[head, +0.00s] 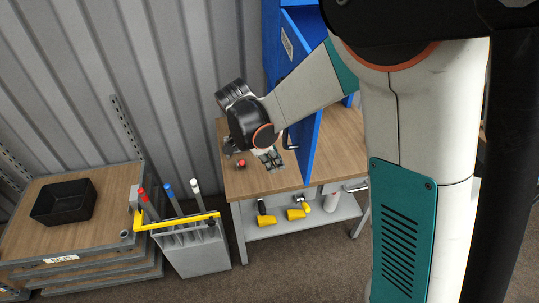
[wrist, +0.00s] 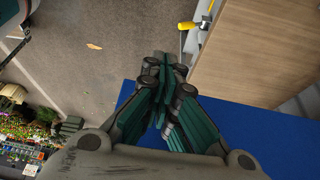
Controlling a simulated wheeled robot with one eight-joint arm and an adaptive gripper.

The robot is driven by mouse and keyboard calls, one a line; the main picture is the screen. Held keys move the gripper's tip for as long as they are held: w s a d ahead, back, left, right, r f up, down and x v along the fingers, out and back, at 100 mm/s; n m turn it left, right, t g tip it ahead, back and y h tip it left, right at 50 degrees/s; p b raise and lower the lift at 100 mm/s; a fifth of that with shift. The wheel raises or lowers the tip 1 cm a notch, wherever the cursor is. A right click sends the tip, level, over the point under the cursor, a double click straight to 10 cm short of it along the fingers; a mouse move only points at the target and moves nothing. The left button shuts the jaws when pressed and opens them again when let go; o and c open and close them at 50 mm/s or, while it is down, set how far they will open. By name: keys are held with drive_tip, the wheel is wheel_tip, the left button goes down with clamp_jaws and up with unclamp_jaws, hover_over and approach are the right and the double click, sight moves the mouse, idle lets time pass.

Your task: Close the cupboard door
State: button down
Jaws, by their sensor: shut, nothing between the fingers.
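The blue cupboard (head: 300,22) stands on a wooden workbench, mostly hidden behind my arm. Its blue door (head: 306,135) stands open, seen nearly edge-on, jutting out over the bench toward the front. A dark handle (head: 285,140) shows on the door's left side. My gripper (head: 273,160) is shut and empty, just left of the door's lower part. In the wrist view, my shut fingers (wrist: 167,68) lie over the edge of a blue panel (wrist: 265,135), which looks like the door. I cannot tell whether they touch it.
The wooden bench (head: 342,145) has a small red-topped object (head: 242,163) left of my gripper. Yellow-handled tools (head: 296,213) lie on its lower shelf. A grey rack with a yellow bar (head: 178,222) and a low table with a black tray (head: 65,201) stand left. Floor is clear in front.

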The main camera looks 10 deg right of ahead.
drive_tip(key=d, duration=0.1)
drive_tip(key=s+d+f, duration=0.1)
drive_tip(key=d, duration=0.1)
drive_tip(key=d+f, duration=0.1)
drive_tip(key=d, duration=0.1)
drive_tip(key=shift+s+f, duration=0.2)
drive_tip(key=shift+s, duration=0.2)
